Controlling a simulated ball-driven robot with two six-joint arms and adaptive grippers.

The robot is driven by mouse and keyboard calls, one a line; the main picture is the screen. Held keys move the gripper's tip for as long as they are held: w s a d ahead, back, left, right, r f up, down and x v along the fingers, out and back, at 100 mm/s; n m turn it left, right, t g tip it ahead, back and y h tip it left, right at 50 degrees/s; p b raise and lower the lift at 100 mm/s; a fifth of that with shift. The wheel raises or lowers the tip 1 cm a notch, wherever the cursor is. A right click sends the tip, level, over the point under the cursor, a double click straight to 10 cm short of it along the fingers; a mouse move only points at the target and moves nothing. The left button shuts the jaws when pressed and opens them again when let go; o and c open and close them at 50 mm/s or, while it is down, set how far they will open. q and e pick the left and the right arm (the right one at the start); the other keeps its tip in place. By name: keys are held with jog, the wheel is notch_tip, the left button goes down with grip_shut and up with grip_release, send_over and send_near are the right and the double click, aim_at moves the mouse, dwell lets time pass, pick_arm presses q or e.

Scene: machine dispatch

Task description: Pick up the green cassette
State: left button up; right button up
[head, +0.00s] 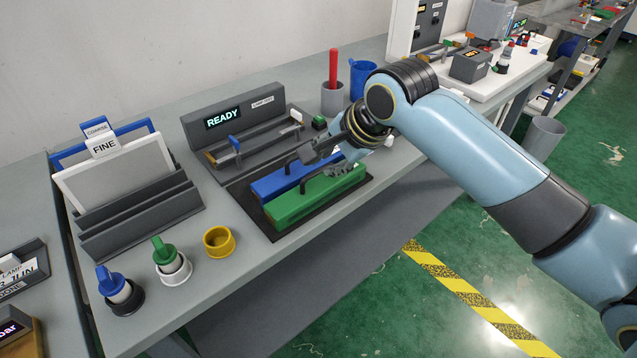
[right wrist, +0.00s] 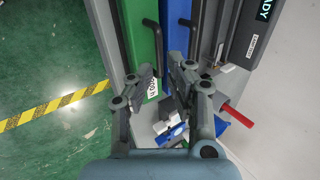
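The green cassette (head: 317,197) lies on a dark mat (head: 281,233) at the front of the bench, with a black handle on top. A blue cassette (head: 272,186) lies right behind it. My right gripper (head: 332,152) hangs above the right part of the two cassettes and hides some of them. In the right wrist view my right gripper (right wrist: 160,72) is open and empty. The green cassette (right wrist: 139,35), with its black handle, and the blue cassette (right wrist: 177,35) lie beyond its fingers. Contact is not visible. My left gripper is not in view.
Behind stands a grey unit (head: 262,98) reading READY. A grey cup (head: 332,98) with a red stick and a blue cup (head: 362,75) stand near my right arm. A slotted rack (head: 140,217), a yellow ring (head: 219,242) and plugs lie left. The bench front edge is close.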

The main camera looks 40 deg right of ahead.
aim_at(315, 173)
jog(key=x, duration=0.7)
jog(key=shift+w+f+p, duration=0.1)
jog(key=shift+f+p, duration=0.2)
jog(key=shift+p, duration=0.05)
grip_shut()
jog(key=shift+r, duration=0.1)
